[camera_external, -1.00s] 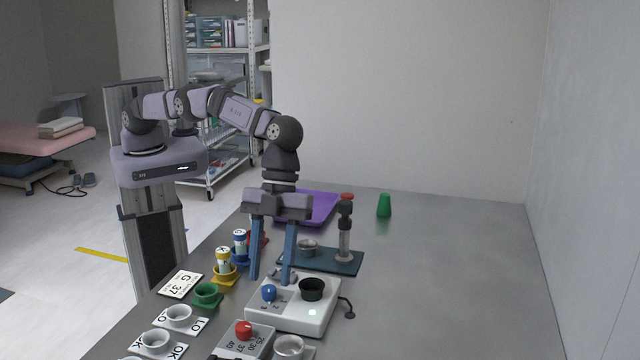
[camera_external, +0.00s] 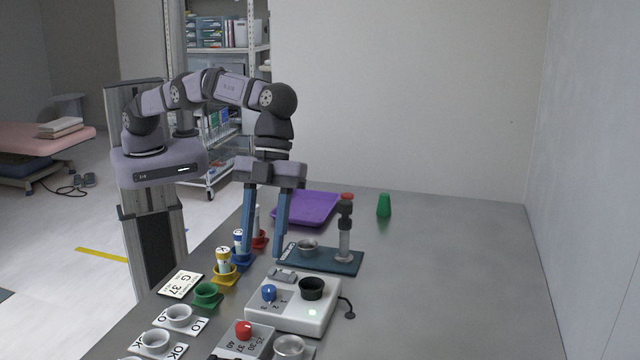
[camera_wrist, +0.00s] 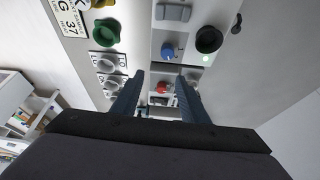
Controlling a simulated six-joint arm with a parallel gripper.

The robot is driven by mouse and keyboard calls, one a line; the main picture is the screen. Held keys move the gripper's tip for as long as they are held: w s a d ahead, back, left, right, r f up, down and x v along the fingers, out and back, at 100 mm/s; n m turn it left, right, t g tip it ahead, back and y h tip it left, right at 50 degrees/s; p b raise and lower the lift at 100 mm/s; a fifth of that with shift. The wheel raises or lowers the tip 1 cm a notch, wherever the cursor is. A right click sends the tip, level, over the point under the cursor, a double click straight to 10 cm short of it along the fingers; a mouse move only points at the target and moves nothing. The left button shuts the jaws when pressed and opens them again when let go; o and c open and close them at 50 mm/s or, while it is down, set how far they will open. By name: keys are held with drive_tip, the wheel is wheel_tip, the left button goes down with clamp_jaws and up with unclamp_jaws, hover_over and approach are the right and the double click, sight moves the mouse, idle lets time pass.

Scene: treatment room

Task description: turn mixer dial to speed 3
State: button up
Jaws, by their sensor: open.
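The mixer (camera_external: 322,316) is a white box on the grey table, with a blue dial (camera_external: 268,292), a black cup-like holder (camera_external: 312,288), a grey rocker switch (camera_external: 284,274) and a lit green lamp. In the wrist view the blue dial (camera_wrist: 168,50) lies beyond my fingertips, near the middle. The fingers also show in the wrist view (camera_wrist: 163,80).
A grey box with a red knob (camera_external: 244,328) stands in front of the mixer. Coloured holders with vials, including a yellow one (camera_external: 224,274), line the left. A dark stand (camera_external: 334,262) and a purple tray (camera_external: 306,208) are behind. The right side of the table is clear.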

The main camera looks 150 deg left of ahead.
drive_tip(key=d+r+m+p, duration=0.1)
drive_tip(key=d+r+p, duration=0.1)
drive_tip(key=d+r, duration=0.45)
drive_tip(key=n+t+y+p, duration=0.15)
drive_tip(key=n+y, duration=0.35)
drive_tip(key=n, duration=0.9)
approach(268, 288)
drive_tip(key=shift+w+a+f+n+g, duration=0.1)
drive_tip(key=shift+w+f+n+g, duration=0.2)
drive_tip(key=shift+w+n, duration=0.15)
drive_tip(key=shift+f, duration=0.15)
drive_tip(key=shift+p+x, duration=1.6)
drive_tip(key=shift+x, duration=1.9)
